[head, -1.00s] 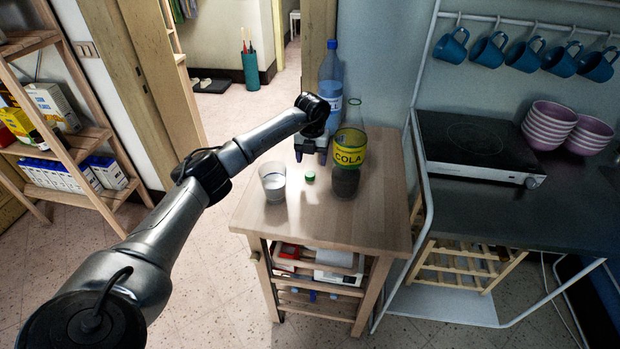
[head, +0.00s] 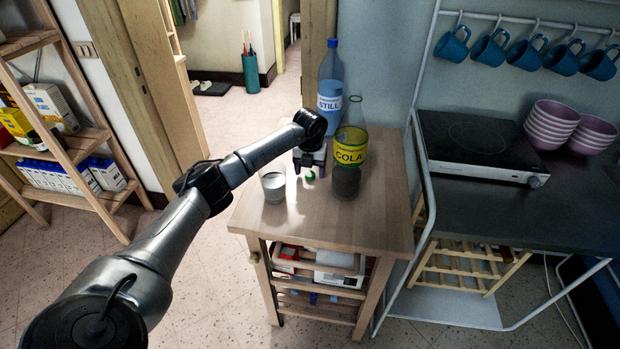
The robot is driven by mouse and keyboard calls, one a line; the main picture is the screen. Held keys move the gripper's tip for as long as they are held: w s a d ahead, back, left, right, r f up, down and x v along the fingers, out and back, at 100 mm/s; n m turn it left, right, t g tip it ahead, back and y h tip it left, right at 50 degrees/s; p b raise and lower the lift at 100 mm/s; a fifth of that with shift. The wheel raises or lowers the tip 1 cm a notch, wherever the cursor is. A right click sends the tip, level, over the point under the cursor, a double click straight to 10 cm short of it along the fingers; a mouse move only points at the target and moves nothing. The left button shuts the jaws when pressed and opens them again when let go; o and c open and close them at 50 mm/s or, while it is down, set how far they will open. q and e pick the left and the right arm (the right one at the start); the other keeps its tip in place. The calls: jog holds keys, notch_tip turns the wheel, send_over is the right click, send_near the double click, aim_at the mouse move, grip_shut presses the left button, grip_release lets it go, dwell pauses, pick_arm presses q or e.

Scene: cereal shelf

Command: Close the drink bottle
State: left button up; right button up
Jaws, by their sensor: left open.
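A clear bottle with a yellow COLA label (head: 350,150) and dark liquid stands upright on the wooden cart (head: 300,224); no cap shows on its neck. A small green cap (head: 310,176) lies on the cart top, left of the bottle. My left gripper (head: 310,172) is open and pointing down, low over the cap with its fingers on either side of it. It partly hides the cap, and I cannot tell whether the fingers touch it. My right gripper is not in view.
A glass (head: 273,184) stands just left of the gripper. A blue STILL bottle (head: 330,98) stands behind the cola bottle. The cart's front top is clear. A hotplate (head: 475,140) and stacked bowls (head: 550,125) are on the right counter.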

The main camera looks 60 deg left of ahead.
pick_arm(q)
jog(key=shift+f, duration=0.55)
jog(key=shift+r, duration=0.1)
jog(key=c, duration=1)
jog(key=shift+c, duration=0.3)
